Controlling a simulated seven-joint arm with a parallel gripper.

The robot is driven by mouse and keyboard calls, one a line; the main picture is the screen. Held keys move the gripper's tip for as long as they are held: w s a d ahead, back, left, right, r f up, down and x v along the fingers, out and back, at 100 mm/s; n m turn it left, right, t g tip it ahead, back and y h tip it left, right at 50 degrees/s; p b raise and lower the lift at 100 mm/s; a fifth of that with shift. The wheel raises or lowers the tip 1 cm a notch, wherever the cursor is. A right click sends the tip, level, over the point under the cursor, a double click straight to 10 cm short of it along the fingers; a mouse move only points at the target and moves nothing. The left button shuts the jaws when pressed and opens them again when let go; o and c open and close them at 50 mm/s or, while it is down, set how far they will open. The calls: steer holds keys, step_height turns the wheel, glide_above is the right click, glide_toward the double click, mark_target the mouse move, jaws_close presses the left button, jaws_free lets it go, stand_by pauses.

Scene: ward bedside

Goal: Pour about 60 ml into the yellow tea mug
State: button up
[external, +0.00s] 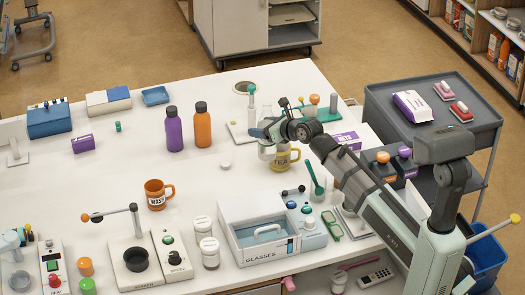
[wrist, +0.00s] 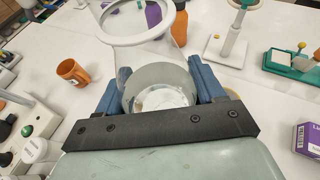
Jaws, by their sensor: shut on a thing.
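The yellow tea mug (external: 285,161), marked TEA, stands upright on the white table in the external view. My gripper (external: 264,131) is above and slightly left of it. In the wrist view my gripper (wrist: 158,88) is shut on a clear vessel (wrist: 160,73), with a blue finger on each side. In the wrist view the mug is mostly hidden behind the right finger.
An orange mug (external: 157,194) stands to the left. Purple (external: 174,130) and orange (external: 202,126) bottles stand behind it. A GLASSES box (external: 262,236) and white jars are in front. A green-based stand (external: 318,113) is behind right. The table's middle left is clear.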

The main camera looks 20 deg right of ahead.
steer(key=s+d+r+m+t+h, duration=0.1)
steer(key=s+d+r+m+h, duration=0.15)
steer(key=d, duration=1.45)
steer(key=s+d+r+m+h, duration=0.1)
steer(key=d+m+h, duration=0.25)
steer(key=d, duration=1.35)
steer(key=s+d+r+m+t+h, duration=0.1)
steer(key=s+d+r+m+h, duration=0.15)
steer(key=d, duration=1.45)
steer(key=s+d+r+m+g+h, duration=0.3)
steer(key=s+d+m+h, duration=0.1)
steer(key=s+d, duration=1.2)
steer(key=s+d+r+m+g+h, duration=0.2)
steer(key=s+d+m+h, duration=0.25)
steer(key=s+d, duration=1.15)
steer(key=s+d+r+m+g+h, duration=0.1)
steer(key=s+d, duration=0.4)
steer(key=s, duration=0.9)
steer(key=s+d+r+m+g+h, duration=0.1)
steer(key=s+d+m+g, duration=0.2)
steer(key=s, duration=1.1)
steer(key=d+g, duration=0.2)
steer(key=d, duration=0.1)
steer(key=shift+d+r+m+h, duration=0.15)
steer(key=shift+r+m+h, duration=0.05)
steer(key=shift+m+h, duration=0.2)
